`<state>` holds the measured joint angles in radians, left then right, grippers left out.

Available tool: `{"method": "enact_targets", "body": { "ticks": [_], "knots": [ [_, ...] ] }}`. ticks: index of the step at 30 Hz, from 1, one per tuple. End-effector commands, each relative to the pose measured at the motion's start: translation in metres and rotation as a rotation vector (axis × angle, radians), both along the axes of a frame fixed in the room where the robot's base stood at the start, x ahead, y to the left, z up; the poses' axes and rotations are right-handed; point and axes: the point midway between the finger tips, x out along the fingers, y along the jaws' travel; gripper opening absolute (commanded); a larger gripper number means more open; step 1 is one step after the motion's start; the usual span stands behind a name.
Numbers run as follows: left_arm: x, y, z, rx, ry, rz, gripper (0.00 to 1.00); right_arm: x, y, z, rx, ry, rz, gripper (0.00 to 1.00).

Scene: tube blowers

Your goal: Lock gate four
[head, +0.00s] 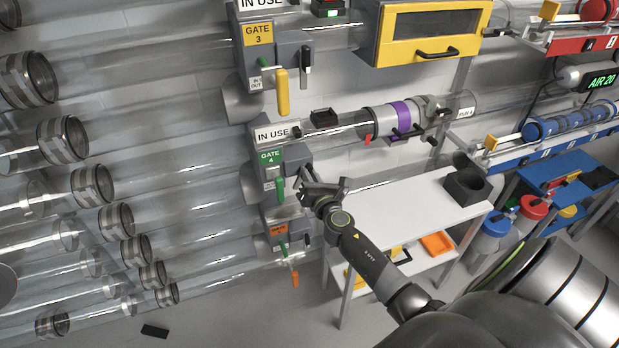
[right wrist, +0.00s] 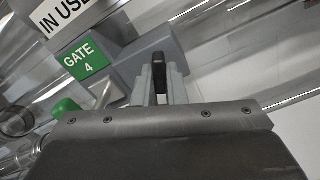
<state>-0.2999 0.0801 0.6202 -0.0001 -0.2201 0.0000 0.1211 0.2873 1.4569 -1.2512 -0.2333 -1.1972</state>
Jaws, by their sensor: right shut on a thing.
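Gate four is a grey housing on a clear tube, with a green GATE 4 label (head: 270,156) that also shows in the right wrist view (right wrist: 83,60). A white IN USE sign (head: 277,134) sits above the label. A green handle (head: 280,189) hangs down at its front; its rounded end shows in the right wrist view (right wrist: 66,106). My right gripper (head: 307,184) is at the housing's right side. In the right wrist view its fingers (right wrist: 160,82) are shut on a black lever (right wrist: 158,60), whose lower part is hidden. My left gripper is not in view.
Gate 3 (head: 258,35), with a yellow handle (head: 282,92), is above. Another gate with an orange label (head: 278,229) is close below. A white table (head: 410,205) with a dark holder (head: 466,187) stands to the right. Clear tubes fill the left.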

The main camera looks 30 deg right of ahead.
Motion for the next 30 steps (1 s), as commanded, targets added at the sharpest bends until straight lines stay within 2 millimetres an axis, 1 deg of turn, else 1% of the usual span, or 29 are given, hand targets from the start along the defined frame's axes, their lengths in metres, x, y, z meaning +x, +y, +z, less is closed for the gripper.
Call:
{"method": "enact_targets", "body": {
  "ticks": [1, 21, 30],
  "knots": [
    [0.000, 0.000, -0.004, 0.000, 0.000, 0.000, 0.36, -0.001, 0.000, -0.003, 0.044, -0.010, 0.000, 0.00],
    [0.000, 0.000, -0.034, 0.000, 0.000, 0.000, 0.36, -0.001, -0.003, -0.006, 0.663, -0.158, 0.000, 0.00],
    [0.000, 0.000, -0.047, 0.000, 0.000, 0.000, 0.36, -0.001, -0.003, -0.007, 0.914, -0.218, 0.000, 0.00]
  ]
}}
